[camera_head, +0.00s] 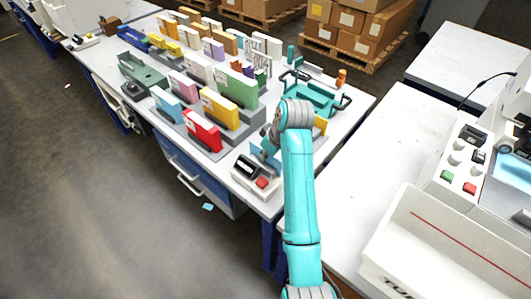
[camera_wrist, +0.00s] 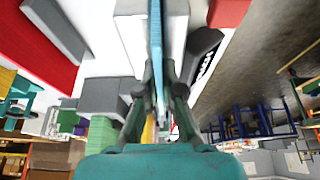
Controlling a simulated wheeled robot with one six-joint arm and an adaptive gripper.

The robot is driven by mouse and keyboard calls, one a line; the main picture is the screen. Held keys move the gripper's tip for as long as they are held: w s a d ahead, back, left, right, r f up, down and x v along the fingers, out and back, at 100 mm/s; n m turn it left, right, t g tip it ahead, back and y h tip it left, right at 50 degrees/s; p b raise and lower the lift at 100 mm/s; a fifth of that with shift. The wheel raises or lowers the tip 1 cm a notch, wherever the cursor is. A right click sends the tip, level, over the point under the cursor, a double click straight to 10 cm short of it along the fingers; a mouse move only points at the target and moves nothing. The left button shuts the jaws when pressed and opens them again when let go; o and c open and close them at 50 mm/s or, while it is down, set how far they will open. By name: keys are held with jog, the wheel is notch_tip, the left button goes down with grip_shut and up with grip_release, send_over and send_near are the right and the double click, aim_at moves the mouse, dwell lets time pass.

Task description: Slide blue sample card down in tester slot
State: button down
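The tester (camera_head: 252,186) is a low white unit with a dark display and a red button, at the table's near edge. My gripper (camera_head: 268,142) is just above and behind it, pointing down. In the wrist view my gripper (camera_wrist: 161,88) has its two dark fingers close together on a thin blue sample card (camera_wrist: 156,45), seen edge-on. The card also shows as a blue-teal patch in the head view (camera_head: 261,156), at the tester's back. The tester also shows in the wrist view (camera_wrist: 130,42). The slot is hidden, and I cannot tell how deep the card sits.
A red box (camera_head: 202,131) in a grey holder stands left of the tester. A yellow box (camera_head: 219,108) and a green box (camera_head: 237,85) stand behind it. A teal tray (camera_head: 312,98) lies at the back right. A small blue piece (camera_head: 208,206) lies on the floor.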

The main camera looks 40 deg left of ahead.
jog(key=c, duration=1.2)
grip_release()
jog(key=shift+c, duration=0.2)
jog(key=v, duration=0.7)
jog(key=shift+d+r, duration=0.1)
jog(key=shift+r, duration=0.15)
jog(key=shift+s, duration=0.15)
